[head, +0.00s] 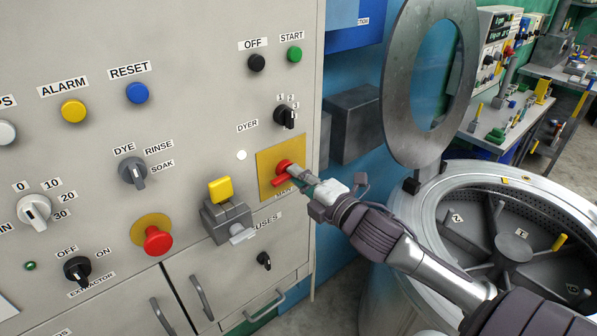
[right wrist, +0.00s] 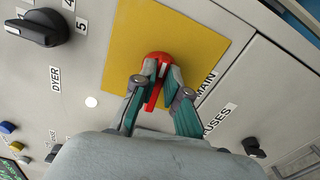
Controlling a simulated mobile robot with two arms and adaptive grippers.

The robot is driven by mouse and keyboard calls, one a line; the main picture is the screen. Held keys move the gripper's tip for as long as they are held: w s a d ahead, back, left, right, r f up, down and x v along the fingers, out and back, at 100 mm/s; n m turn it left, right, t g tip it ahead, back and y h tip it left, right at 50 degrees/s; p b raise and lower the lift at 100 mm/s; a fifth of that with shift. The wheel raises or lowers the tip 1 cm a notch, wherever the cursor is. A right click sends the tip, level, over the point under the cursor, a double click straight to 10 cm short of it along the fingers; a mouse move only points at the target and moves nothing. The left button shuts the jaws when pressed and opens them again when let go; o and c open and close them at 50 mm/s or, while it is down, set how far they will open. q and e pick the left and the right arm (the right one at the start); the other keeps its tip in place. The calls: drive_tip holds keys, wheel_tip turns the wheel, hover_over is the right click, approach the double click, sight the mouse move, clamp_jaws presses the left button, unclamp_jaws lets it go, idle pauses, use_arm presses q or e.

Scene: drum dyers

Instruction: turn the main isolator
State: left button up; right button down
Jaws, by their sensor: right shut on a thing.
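The main isolator is a red rotary handle (head: 283,172) on a yellow square plate (head: 266,158), at the right side of the grey panel. In the right wrist view the red handle (right wrist: 154,96) sits between the fingers, with the yellow plate (right wrist: 185,35) behind it and the label MAIN beside it. My right gripper (head: 298,174) is shut on the red handle, one finger on each side (right wrist: 158,85). Part of the handle and of the MAIN label is hidden by the gripper in the head view. My left gripper is not in view.
Left of the isolator are a grey block with a yellow top (head: 220,190) and a red mushroom button (head: 157,240). A black selector (head: 285,117) sits above it. An open drum (head: 512,247) with a raised ring lid (head: 398,120) stands right, close to my right arm.

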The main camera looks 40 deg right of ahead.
drive_tip(key=shift+m, duration=0.6)
drive_tip(key=c, duration=1.2)
unclamp_jaws()
drive_tip(key=shift+f, duration=0.1)
drive_tip(key=shift+s, duration=0.1)
drive_tip(key=s+d, duration=0.1)
drive_tip(key=s, duration=1)
drive_tip(key=shift+s, duration=0.4)
